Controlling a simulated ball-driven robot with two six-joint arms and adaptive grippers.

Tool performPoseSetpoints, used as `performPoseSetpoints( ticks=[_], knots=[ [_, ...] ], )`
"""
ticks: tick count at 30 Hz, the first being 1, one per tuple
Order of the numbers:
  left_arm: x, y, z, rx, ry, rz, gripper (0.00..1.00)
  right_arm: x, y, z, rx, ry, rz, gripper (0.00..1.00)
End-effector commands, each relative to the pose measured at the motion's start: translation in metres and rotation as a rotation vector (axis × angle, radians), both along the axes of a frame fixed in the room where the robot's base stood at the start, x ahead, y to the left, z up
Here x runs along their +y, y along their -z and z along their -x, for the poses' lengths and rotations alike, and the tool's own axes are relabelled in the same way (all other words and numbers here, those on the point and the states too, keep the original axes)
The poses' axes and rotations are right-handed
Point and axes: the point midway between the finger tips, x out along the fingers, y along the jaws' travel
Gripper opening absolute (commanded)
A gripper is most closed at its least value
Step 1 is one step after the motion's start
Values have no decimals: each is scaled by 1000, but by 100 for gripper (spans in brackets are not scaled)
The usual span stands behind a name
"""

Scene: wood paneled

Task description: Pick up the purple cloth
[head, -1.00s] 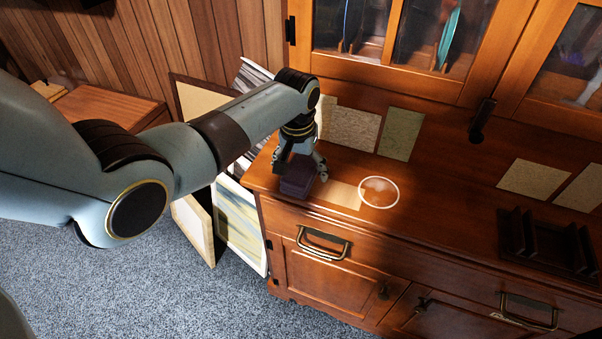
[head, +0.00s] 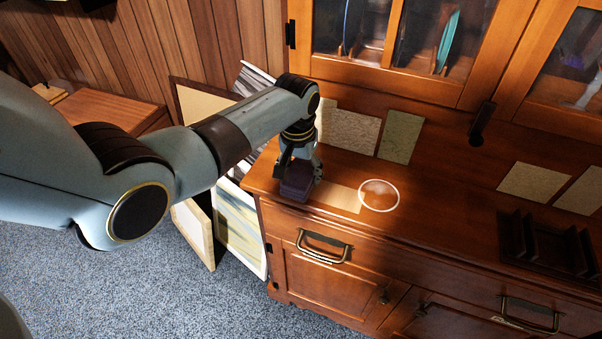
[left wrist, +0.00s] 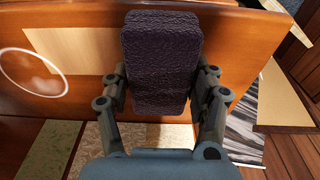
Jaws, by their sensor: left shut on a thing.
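The purple cloth (head: 297,182) is a dark, folded, textured block at the left end of the wooden cabinet top (head: 440,222). In the left wrist view the cloth (left wrist: 161,60) lies between the two fingers. My left gripper (head: 300,165) is over the cloth from above and is shut on it. It also shows in the left wrist view (left wrist: 163,90), with a finger against each long side. I cannot tell whether the cloth is clear of the surface. My right gripper is not in view.
A clear round dish (head: 379,195) stands right of the cloth, beside a flat tan sheet (head: 338,196). Several cards (head: 402,136) lean at the back. A dark rack (head: 548,243) stands at the right. Framed pictures (head: 240,225) lean against the cabinet's left side.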

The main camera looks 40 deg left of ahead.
Motion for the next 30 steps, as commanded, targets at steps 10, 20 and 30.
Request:
performPoseSetpoints(
  ticks=[10, 20, 30],
  knots=[
    [1, -39, -2, -6, 0, -1, 28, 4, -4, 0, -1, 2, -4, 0],
    [-70, -82, -23, -4, 2, 5, 28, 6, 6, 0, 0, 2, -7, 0],
    [-109, -108, -35, 0, -1, 1, 28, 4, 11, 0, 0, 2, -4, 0]
  ],
)
